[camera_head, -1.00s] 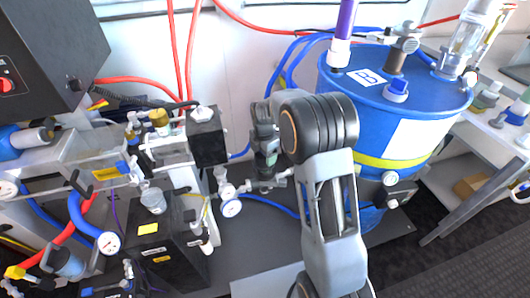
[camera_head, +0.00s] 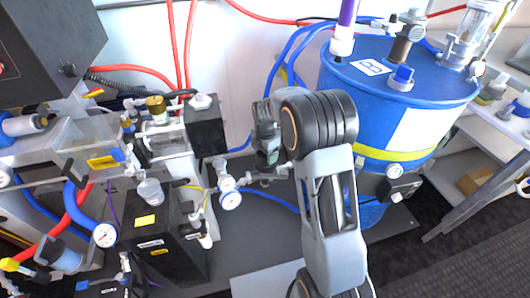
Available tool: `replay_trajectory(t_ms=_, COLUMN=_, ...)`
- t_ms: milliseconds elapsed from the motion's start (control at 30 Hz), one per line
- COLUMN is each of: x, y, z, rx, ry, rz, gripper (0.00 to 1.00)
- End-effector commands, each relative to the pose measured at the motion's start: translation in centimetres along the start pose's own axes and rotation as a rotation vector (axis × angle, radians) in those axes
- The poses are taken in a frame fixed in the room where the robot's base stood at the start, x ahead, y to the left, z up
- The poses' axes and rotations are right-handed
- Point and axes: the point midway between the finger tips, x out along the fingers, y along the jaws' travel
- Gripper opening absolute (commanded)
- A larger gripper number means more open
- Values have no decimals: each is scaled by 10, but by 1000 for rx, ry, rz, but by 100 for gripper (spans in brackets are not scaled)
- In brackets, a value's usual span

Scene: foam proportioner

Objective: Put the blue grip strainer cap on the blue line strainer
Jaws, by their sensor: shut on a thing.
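My gripper (camera_head: 266,150) hangs from the dark wrist at the centre of the head view. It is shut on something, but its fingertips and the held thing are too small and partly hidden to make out. I cannot pick out the blue grip strainer cap with certainty. Blue hose and fittings run at the left, with a blue hose (camera_head: 75,208) beside a round gauge (camera_head: 104,235). I cannot tell which fitting is the blue line strainer. The gripper is to the right of these fittings and left of the blue drum.
A blue drum (camera_head: 425,95) with fittings on its lid stands at the right. A black pump box (camera_head: 165,240) and a black block (camera_head: 205,130) stand left of my gripper. A dark cabinet (camera_head: 45,40) fills the upper left. Red and blue hoses cross the back wall.

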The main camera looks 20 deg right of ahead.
Motion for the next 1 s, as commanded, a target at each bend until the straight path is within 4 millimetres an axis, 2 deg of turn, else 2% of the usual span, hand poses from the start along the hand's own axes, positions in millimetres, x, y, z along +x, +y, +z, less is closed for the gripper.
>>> replay_trajectory(t_ms=567, x=12, y=0, z=0, rx=0, ry=0, rz=0, gripper=46)
replay_trajectory(t_ms=600, x=11, y=0, z=0, rx=0, ry=0, rz=0, gripper=76)
replay_trajectory(t_ms=833, x=11, y=0, z=0, rx=0, ry=0, rz=0, gripper=98)
replay_trajectory(t_ms=1000, x=11, y=0, z=0, rx=0, ry=0, rz=0, gripper=100)
